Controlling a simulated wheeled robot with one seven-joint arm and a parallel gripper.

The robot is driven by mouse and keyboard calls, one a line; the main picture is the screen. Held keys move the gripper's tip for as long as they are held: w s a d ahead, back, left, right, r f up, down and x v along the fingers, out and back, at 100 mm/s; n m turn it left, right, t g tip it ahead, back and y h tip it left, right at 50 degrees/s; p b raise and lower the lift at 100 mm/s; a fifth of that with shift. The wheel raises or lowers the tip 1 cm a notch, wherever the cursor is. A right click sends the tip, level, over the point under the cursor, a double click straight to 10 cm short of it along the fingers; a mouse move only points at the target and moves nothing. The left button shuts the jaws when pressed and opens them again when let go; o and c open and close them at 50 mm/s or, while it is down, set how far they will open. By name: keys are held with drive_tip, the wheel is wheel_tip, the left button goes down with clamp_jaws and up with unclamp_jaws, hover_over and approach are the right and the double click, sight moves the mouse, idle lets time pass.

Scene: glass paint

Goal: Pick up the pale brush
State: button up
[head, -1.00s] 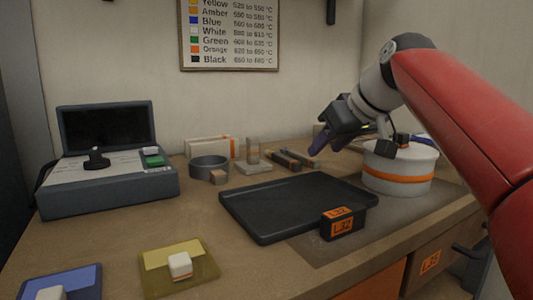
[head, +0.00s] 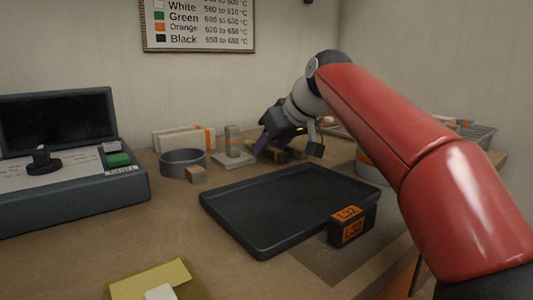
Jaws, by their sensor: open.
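My gripper (head: 289,147) is open at the back of the bench, behind the black tray (head: 290,208), with its fingers pointing down. One purple finger and one dark finger part show. I cannot make out a pale brush for certain. Small long items lie low at the gripper, mostly hidden by it, and I cannot tell whether one is the brush. Nothing can be seen held between the fingers.
A dark box labelled L32 (head: 351,225) stands at the tray's front right corner. A console (head: 65,170) fills the left.

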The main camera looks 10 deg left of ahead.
sight(272, 148)
drive_tip(key=shift+w+a+f, duration=0.1)
drive_tip(key=shift+f, duration=0.05)
drive_tip(key=shift+c, duration=0.2)
clamp_jaws()
wheel_tip(272, 148, up, 10)
drive_tip(key=p, duration=0.5)
drive_tip(key=shift+p, duration=0.3)
